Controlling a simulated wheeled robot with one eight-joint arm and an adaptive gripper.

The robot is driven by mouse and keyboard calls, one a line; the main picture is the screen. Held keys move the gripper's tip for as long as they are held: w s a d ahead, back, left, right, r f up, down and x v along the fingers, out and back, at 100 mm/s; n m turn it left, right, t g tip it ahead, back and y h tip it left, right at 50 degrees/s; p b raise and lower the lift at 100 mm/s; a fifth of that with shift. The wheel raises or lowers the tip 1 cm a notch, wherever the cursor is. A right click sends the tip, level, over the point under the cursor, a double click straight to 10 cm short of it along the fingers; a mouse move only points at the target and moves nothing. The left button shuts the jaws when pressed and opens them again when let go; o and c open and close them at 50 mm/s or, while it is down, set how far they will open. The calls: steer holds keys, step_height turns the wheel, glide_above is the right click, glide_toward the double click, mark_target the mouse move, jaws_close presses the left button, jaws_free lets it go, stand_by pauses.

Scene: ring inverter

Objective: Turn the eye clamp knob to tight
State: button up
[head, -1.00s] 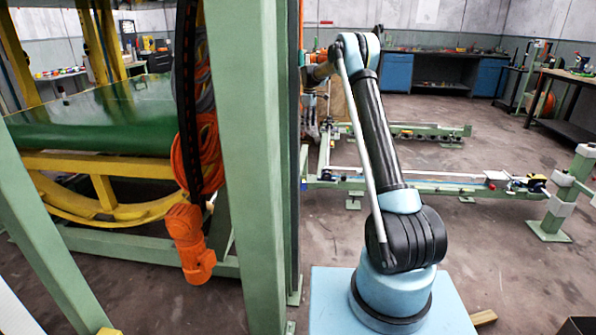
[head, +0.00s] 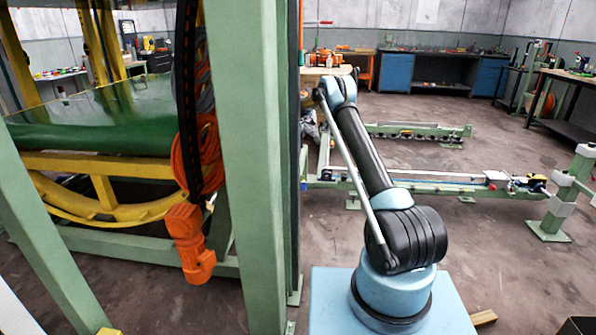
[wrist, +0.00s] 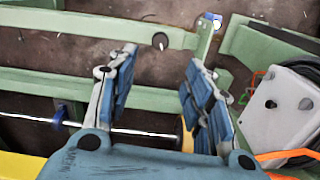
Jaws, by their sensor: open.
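My gripper (wrist: 160,62) is open in the wrist view, its two blue-padded fingers spread with nothing between them. A small dark round piece with a pale rim (wrist: 160,41) sits on a green beam just beyond the fingertips, apart from them. I cannot tell whether this is the eye clamp knob. In the head view my gripper is hidden behind the tall green post, and I can pick out no clamp knob there.
A grey-white box (wrist: 285,105) with dark round fittings and orange cables lies right of my fingers. A metal rod (wrist: 30,117) runs behind them. In the head view, a green post (head: 252,150) stands left of my arm; open floor (head: 500,270) lies right.

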step_height(320, 180, down, 13)
steer(key=shift+f, duration=0.1)
stand_by(0.4)
steer(key=c, duration=1.1)
